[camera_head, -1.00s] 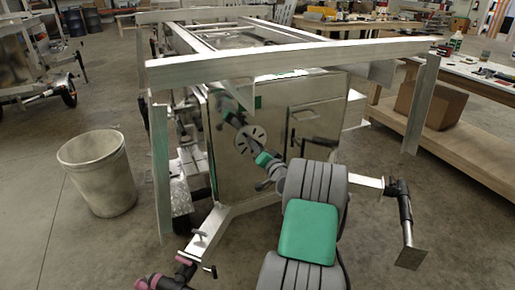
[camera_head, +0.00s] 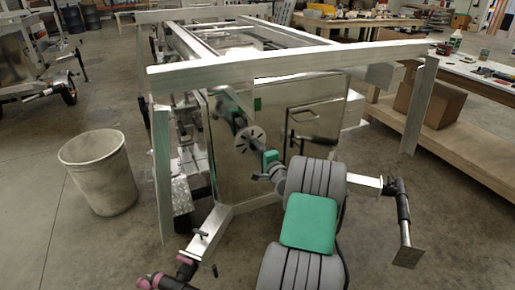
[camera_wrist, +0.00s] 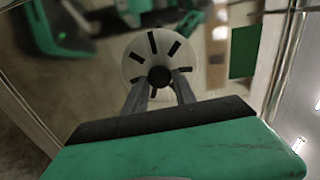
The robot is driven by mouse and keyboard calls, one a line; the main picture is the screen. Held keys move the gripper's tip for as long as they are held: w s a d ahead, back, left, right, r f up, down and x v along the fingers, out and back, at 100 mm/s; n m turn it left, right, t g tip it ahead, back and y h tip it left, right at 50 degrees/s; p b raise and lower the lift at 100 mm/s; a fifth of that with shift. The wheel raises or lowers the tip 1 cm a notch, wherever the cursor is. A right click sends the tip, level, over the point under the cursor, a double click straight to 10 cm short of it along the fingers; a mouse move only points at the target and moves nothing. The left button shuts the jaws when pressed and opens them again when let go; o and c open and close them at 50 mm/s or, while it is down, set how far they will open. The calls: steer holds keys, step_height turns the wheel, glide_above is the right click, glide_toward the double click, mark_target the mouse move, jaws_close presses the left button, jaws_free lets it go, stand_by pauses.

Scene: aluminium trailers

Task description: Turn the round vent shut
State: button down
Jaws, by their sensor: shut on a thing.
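The round vent (camera_head: 251,139) is a pale disc with dark radial slots on the shiny metal front of the trailer box. In the wrist view the vent (camera_wrist: 137,66) faces me, with several dark slots showing around a dark central knob (camera_wrist: 159,76). My gripper (camera_head: 259,147) is at the vent's front. In the wrist view its two grey fingers (camera_wrist: 160,84) close on the knob from either side. The fingertips partly hide the lower part of the disc.
A metal beam (camera_head: 290,61) crosses above the vent, with an upright (camera_head: 161,170) at left. A door handle (camera_head: 303,140) is right of the vent. A green patch (camera_wrist: 244,51) sits beside it. A bin (camera_head: 98,172) stands on the floor at left.

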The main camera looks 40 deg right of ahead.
steer(key=shift+m, duration=0.3)
steer(key=c, duration=1)
jaws_free()
steer(key=shift+c, duration=0.2)
steer(key=v, duration=0.8)
